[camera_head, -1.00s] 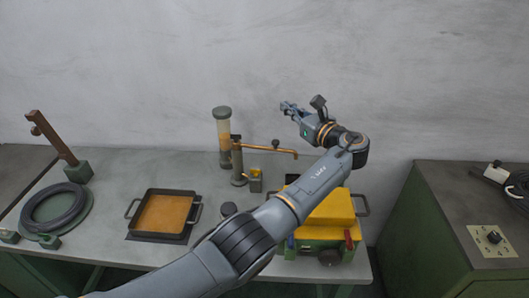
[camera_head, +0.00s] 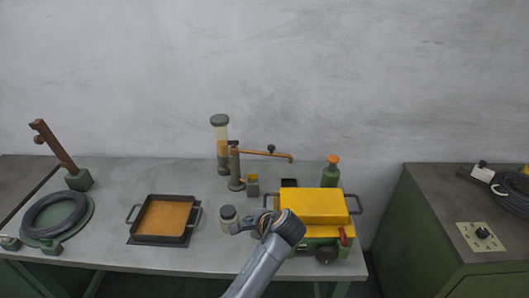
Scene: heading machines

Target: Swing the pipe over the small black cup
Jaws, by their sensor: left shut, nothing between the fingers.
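The small black cup (camera_head: 289,182) stands on the table behind the yellow machine. The pipe's tip appears above it in the picture, but I cannot tell whether it is directly over it. My left gripper (camera_head: 236,227) is low at the front of the table, pointing left, beside a small grey-lidded jar. It is shut and apart from the pipe. My right gripper is not in view.
A yellow and green machine (camera_head: 315,205) stands right of my arm, with a green bottle (camera_head: 330,172) behind it. A small grey box with yellow contents (camera_head: 252,185) is below the pipe. An orange-filled tray (camera_head: 135,239) and coiled hose (camera_head: 57,214) lie left.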

